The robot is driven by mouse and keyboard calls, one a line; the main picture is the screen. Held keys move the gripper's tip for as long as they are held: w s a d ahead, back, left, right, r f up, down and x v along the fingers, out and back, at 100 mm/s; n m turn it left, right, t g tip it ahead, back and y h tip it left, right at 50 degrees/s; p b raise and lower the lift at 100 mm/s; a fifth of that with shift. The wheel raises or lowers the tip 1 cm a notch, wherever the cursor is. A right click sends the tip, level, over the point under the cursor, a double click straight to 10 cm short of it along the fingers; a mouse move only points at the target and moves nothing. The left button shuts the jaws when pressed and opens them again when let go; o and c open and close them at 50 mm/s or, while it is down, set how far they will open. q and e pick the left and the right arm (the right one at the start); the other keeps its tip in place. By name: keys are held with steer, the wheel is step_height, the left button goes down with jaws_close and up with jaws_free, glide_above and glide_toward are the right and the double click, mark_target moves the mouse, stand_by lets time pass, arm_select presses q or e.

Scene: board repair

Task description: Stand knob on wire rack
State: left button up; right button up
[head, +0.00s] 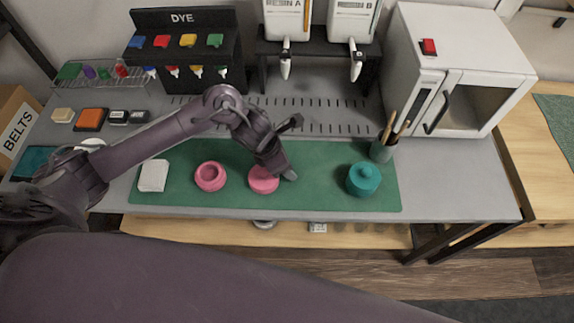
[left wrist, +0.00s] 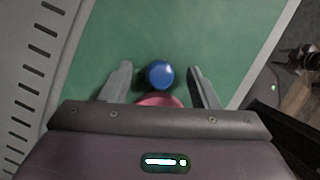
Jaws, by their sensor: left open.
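A round blue knob (left wrist: 160,75) shows in the left wrist view, just in front of a pink piece (left wrist: 158,101) on the green mat. My left gripper (left wrist: 159,68) is open, with one finger on each side of the knob and gaps to both. In the head view this gripper (head: 283,172) is low over the mat beside a pink disc (head: 262,181), and the knob is hidden by it. The wire rack (head: 91,79) stands at the back left and carries green, purple and red small pieces. My right gripper is not in view.
On the green mat (head: 325,190) are a white block (head: 153,175), a pink ring (head: 210,176) and a teal lidded pot (head: 363,179). A dye stand (head: 182,20) is beside the rack. A brush cup (head: 382,150) and a white oven (head: 455,55) stand at the right.

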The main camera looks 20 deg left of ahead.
arm_select(q)
steer(key=shift+w+d+f, duration=0.15)
steer(key=shift+f, duration=0.45)
steer(key=c, duration=1)
steer(key=shift+c, duration=0.2)
steer(key=shift+r, duration=0.15)
